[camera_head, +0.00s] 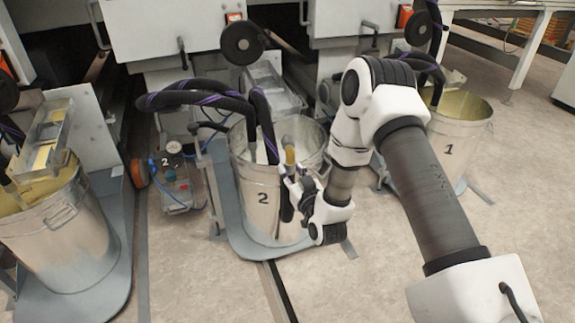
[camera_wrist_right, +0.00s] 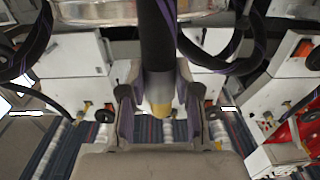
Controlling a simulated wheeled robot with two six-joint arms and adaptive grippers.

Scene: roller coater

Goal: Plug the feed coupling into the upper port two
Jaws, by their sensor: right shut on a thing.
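My right gripper (camera_head: 292,188) is at the front right of the drum marked 2 (camera_head: 262,200). In the right wrist view, its two fingers (camera_wrist_right: 158,112) are shut on the feed coupling. The feed coupling (camera_wrist_right: 160,85) there has a grey body and a yellow tip (camera_wrist_right: 161,109), with a thick black hose (camera_wrist_right: 157,35) running to the top of the picture. In the head view, a yellow piece (camera_head: 290,155) shows just above the gripper, in front of the drum opening. I cannot make out the upper port two. My left gripper is not in view.
A pump unit marked 2 (camera_head: 174,180) stands left of the drum. Black hoses with purple stripes (camera_head: 205,98) arch over the drum. Drum 1 (camera_head: 455,130) stands right, another drum (camera_head: 65,235) left. White machine cabinets (camera_head: 160,30) stand behind.

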